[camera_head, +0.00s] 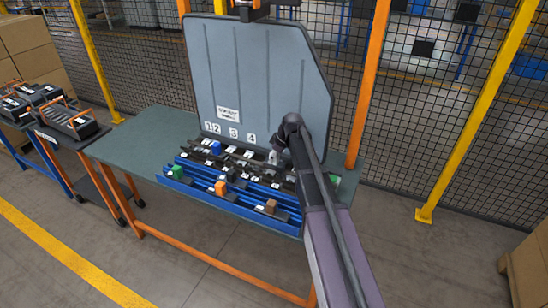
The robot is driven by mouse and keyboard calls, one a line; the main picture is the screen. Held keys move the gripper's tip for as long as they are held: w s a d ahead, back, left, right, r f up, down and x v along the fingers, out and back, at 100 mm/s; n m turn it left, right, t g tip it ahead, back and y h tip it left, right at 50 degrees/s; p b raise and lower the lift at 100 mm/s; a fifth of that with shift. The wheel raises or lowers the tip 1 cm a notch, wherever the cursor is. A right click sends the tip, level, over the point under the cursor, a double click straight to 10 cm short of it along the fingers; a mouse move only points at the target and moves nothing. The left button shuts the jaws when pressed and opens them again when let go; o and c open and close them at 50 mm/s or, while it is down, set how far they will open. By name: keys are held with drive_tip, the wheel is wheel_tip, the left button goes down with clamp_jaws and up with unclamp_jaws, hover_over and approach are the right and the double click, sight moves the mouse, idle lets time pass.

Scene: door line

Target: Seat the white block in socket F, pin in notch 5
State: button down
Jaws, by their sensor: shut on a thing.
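My gripper (277,148) is over the back part of the blue rack, in front of the grey panel, and my arm hides much of it. It is shut on a small pale piece, which looks like the white block (273,157). I cannot tell from this view whether the block is in a socket or just above one. The rack (225,193) has dark rows with small white labels, too small to read. Socket F and notch 5 cannot be made out. The panel (262,85) carries number cards 1 to 4.
In the rack are a blue block (215,147), a green block (177,172), an orange block (221,188) and a brown block (271,206). The green-topped table (135,150) is bare at its left. A cart with dark cases (72,122) stands left. Mesh fencing is behind.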

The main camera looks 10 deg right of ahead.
sight(274, 165)
drive_tip(key=shift+f, duration=0.2)
drive_tip(key=shift+f+b, duration=2)
drive_tip(key=shift+b, duration=0.15)
drive_tip(key=shift+f, duration=0.1)
drive_tip(key=shift+c, duration=1)
unclamp_jaws()
drive_tip(key=shift+r, duration=0.2)
